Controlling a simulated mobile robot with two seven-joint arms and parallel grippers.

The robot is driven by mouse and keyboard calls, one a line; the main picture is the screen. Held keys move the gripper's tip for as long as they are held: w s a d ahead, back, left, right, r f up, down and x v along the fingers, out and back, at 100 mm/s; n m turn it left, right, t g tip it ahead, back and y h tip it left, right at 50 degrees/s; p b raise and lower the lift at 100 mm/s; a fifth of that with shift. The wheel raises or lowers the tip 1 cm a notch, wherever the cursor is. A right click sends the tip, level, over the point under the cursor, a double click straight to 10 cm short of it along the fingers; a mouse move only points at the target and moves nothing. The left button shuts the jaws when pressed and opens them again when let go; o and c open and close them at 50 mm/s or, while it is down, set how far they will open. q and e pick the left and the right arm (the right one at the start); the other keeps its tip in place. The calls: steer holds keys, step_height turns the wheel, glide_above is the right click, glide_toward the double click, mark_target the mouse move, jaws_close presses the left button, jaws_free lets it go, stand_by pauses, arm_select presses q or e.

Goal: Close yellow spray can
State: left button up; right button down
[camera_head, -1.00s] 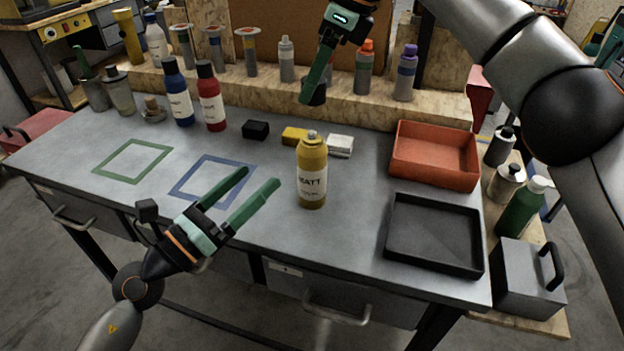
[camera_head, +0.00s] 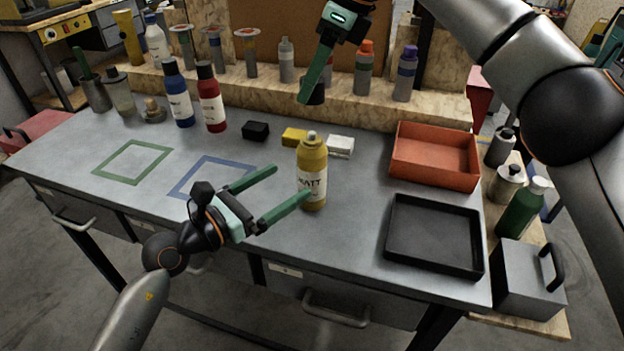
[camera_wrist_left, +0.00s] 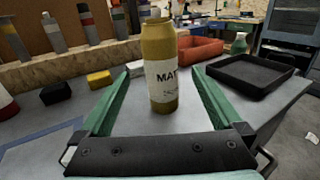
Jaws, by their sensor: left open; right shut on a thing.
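The yellow spray can (camera_head: 313,172) stands upright on the grey workbench (camera_head: 355,240), its nozzle uncovered. My left gripper (camera_head: 291,184) is open with its fingers pointing at the can. In the left wrist view the can (camera_wrist_left: 161,70) shows centred between the two green fingers; I see no clear contact. My right gripper (camera_head: 312,90) is above and behind the can, fingers down, shut on a black cap (camera_head: 317,94). The fingers partly hide the cap.
Black (camera_head: 255,130), yellow (camera_head: 293,136) and white (camera_head: 340,146) blocks lie behind the can. An orange bin (camera_head: 432,178) and a black tray (camera_head: 434,268) sit to the right. Blue (camera_head: 178,95) and red (camera_head: 211,100) bottles stand at the left rear.

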mark_target(301, 173)
arm_select(q)
steer(key=x, duration=0.7)
steer(key=shift+w+d, duration=0.15)
steer(key=shift+d, duration=0.05)
jaws_close()
stand_by(0.6)
